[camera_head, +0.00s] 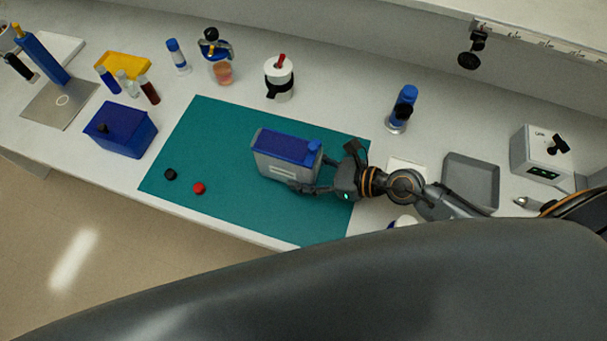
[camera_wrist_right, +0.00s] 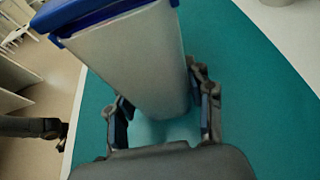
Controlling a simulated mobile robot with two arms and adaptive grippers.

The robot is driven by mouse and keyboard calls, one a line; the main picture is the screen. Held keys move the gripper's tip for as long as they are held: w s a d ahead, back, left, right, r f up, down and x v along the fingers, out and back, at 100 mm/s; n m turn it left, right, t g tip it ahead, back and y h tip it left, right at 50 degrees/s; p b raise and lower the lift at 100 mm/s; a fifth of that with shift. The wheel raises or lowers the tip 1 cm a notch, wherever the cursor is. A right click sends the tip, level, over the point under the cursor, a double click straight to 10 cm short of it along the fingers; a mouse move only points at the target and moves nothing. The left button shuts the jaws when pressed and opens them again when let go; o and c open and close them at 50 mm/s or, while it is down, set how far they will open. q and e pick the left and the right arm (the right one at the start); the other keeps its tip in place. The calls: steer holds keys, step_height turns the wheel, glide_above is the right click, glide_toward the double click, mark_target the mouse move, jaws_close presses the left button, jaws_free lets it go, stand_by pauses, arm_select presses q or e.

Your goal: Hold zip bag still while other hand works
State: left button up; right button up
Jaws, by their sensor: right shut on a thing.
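I see no clear zip bag. A grey box-shaped container (camera_head: 277,171) with a blue top and a pale label stands on the teal mat (camera_head: 222,125). My right gripper (camera_head: 318,172) reaches it from the right and is shut on its sides. In the right wrist view the container (camera_wrist_right: 140,62) stands between the two fingers (camera_wrist_right: 163,110), which hide parts of its lower sides. A dark jointed part (camera_wrist_right: 40,128) at the left of that view looks like my left gripper; its jaws cannot be made out.
A black cap (camera_head: 170,174) and a red cap (camera_head: 199,188) lie on the mat. A blue box (camera_head: 121,133) stands left of it. Bottles, a white canister (camera_head: 279,76) and a yellow tray (camera_head: 123,65) stand behind. A grey tray (camera_head: 470,180) lies right. The mat's left half is mostly clear.

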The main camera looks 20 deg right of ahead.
steer(key=shift+w+d+f+b, duration=0.25)
steer(key=shift+w+f+b, duration=0.05)
steer(key=shift+f+b, duration=0.15)
stand_by(0.6)
